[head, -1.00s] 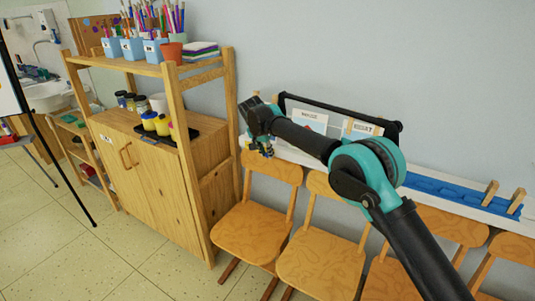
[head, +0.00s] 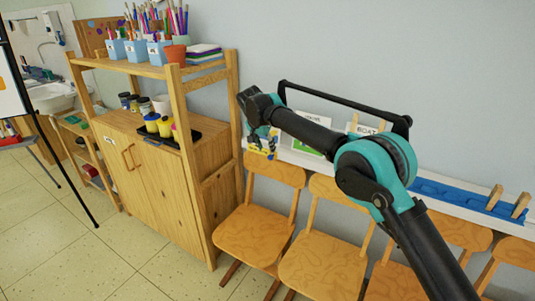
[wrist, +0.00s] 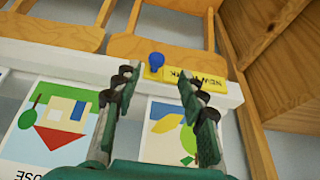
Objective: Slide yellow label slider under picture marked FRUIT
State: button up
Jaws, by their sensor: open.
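The yellow label slider (wrist: 208,84) with its blue knob (wrist: 156,60) sits on the white ledge in the wrist view; its lettering is upside down and partly hidden by a finger. My gripper (wrist: 157,76) is open, its fingers reaching over the ledge with the blue knob between and just beyond the fingertips. I cannot tell whether they touch it. Behind the slider is a picture with yellow, green and blue shapes (wrist: 168,122); its caption is out of view. In the head view my gripper (head: 262,143) is at the ledge's left end.
A wooden shelf unit (head: 205,195) stands close left of the ledge. Wooden chairs (head: 322,248) line the front below it. A picture marked "BOAT" (head: 368,131) and a blue strip (head: 450,192) lie farther right.

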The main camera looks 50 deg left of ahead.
jog(key=v, duration=0.6)
jog(key=shift+r, duration=0.3)
jog(key=shift+s, duration=0.25)
